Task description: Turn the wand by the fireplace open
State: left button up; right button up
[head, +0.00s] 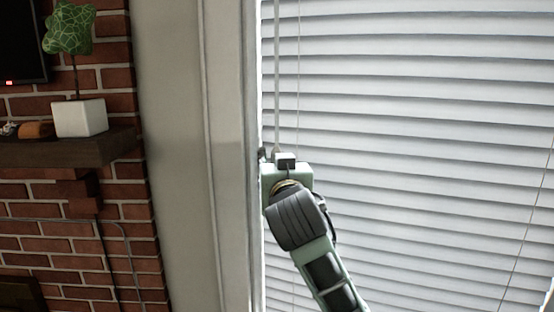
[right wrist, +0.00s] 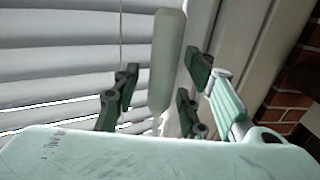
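The wand (head: 277,80) is a thin pale rod hanging straight down at the left edge of the white blinds (head: 420,130). Its lower part is hidden behind my right gripper (head: 270,156) in the head view. In the right wrist view the wand (right wrist: 166,60) is a thick, pale grey-green rod between the dark fingers of my right gripper (right wrist: 158,92). The fingers are apart, with visible gaps on both sides of the wand. The blind slats look tilted nearly flat against each other. My left gripper is in neither view.
A white window frame (head: 230,150) stands just left of the wand. Further left is a brick wall (head: 60,255) with a dark mantel shelf (head: 40,152) bearing a potted topiary (head: 80,117). Thin blind cords (head: 298,60) hang close beside the wand.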

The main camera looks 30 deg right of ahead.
jog(key=shift+w+d, duration=0.1)
jog(key=shift+w, duration=0.2)
grip_shut()
